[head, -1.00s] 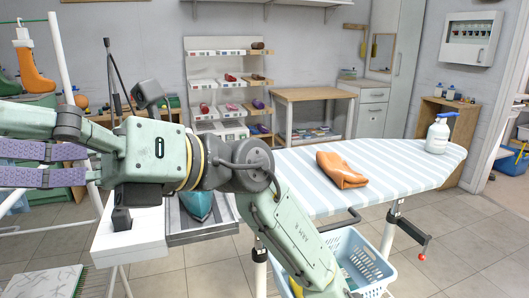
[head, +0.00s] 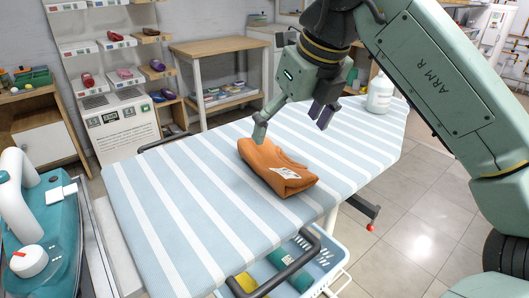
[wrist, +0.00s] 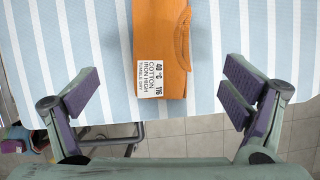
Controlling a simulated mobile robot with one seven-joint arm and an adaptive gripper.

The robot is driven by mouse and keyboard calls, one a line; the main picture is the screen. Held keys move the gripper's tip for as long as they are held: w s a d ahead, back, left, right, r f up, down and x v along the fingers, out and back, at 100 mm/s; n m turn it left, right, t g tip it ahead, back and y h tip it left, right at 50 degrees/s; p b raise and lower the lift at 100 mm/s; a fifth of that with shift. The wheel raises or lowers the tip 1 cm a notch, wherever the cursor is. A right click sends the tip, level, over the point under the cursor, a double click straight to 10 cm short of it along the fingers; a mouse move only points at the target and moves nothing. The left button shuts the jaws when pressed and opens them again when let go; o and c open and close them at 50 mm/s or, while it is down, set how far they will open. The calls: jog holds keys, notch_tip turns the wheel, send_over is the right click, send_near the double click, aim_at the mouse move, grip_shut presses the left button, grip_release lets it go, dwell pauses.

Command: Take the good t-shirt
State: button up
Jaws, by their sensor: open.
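A folded orange t-shirt (head: 275,168) lies on the blue and white striped ironing board (head: 170,205). A white label on it faces up. In the wrist view the t-shirt (wrist: 160,30) is at top centre, and its label reads 40°C, 116, cotton, iron high, tumble dry. My gripper (head: 290,122) is open and empty above the far side of the t-shirt in the head view. In the wrist view the spread fingers (wrist: 163,98) stand left and right of the t-shirt's line, apart from it.
A white spray bottle (head: 380,92) stands at the board's far right end. A teal iron (head: 45,225) is at the left. A light blue basket (head: 330,265) with rolled items is below the board. A wooden table (head: 215,48) and shoe rack stand behind.

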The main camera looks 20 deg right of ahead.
aim_at(277, 154)
jog(key=x, duration=0.4)
jog(key=shift+w+a+f, duration=0.1)
jog(key=shift+a+f, duration=0.05)
jog(key=shift+f, duration=0.25)
jog(key=shift+w+p+x, duration=0.2)
jog(key=shift+p+x, duration=0.1)
jog(key=shift+x, duration=1.05)
jog(key=shift+w+p+x, duration=0.2)
jog(key=shift+p+x, duration=0.1)
jog(key=shift+x, duration=1)
jog(key=shift+r, duration=0.1)
jog(key=shift+c, duration=0.5)
jog(key=c, duration=1.2)
